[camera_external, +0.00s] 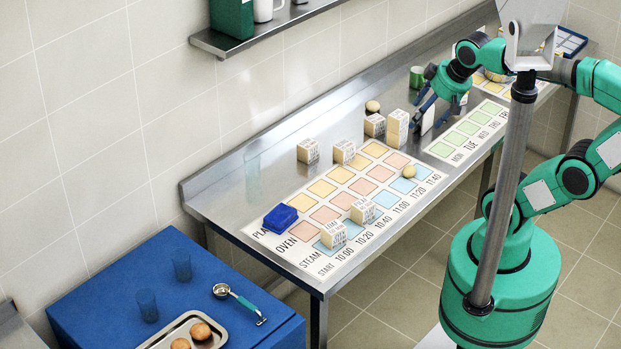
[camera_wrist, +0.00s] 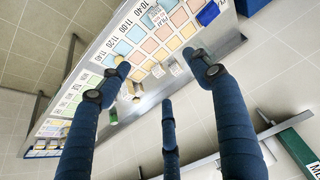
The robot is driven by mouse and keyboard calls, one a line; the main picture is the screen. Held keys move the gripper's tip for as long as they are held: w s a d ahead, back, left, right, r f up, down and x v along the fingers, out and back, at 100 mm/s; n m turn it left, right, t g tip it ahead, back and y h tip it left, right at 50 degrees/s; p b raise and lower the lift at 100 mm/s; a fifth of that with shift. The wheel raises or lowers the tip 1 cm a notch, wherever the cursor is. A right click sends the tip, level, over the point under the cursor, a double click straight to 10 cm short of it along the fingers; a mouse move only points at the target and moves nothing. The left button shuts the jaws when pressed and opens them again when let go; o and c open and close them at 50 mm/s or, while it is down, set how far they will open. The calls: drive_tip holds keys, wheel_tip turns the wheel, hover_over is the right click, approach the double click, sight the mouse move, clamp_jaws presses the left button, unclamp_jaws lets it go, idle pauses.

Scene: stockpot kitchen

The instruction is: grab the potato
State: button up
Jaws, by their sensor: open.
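Two small round tan items could be the potato; I cannot tell which is. One (camera_external: 409,171) lies on the printed chart (camera_external: 330,255), among its blue squares. The other (camera_external: 372,106), with a darker underside, stands on the steel counter behind the blocks. My gripper (camera_external: 424,107) is above the counter with its blue fingers spread, empty, near a tall pale block (camera_external: 397,128) and apart from both tan items. In the wrist view, my gripper's three fingers (camera_wrist: 152,78) are spread wide and hide part of the chart. The potato is not clear there.
Several lettered blocks (camera_external: 308,151) stand on and behind the chart. A blue box (camera_external: 280,218) sits at its left end, and a green cup (camera_external: 416,77) stands behind my gripper. A blue cabinet (camera_external: 225,265) holds a tray of brown round items (camera_external: 200,331). A shelf (camera_external: 265,27) hangs above.

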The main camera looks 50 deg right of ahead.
drive_tip(key=w+d+f+g, duration=0.2)
drive_tip(key=w+d+f, duration=0.25)
drive_tip(key=w, duration=0.45)
drive_tip(key=g+p, duration=0.2)
drive_tip(key=g, duration=0.2)
hover_over(410, 168)
wheel_tip(410, 168, down, 23)
drive_tip(key=shift+a+f+n, duration=0.1)
drive_tip(key=shift+f+n, duration=0.05)
drive_tip(key=shift+n, duration=0.25)
drive_tip(key=shift+f+b, duration=0.4)
drive_tip(key=shift+f, duration=3.9)
drive_tip(key=shift+f, duration=0.1)
drive_tip(key=shift+f+b, duration=0.5)
drive_tip(key=shift+f, duration=2)
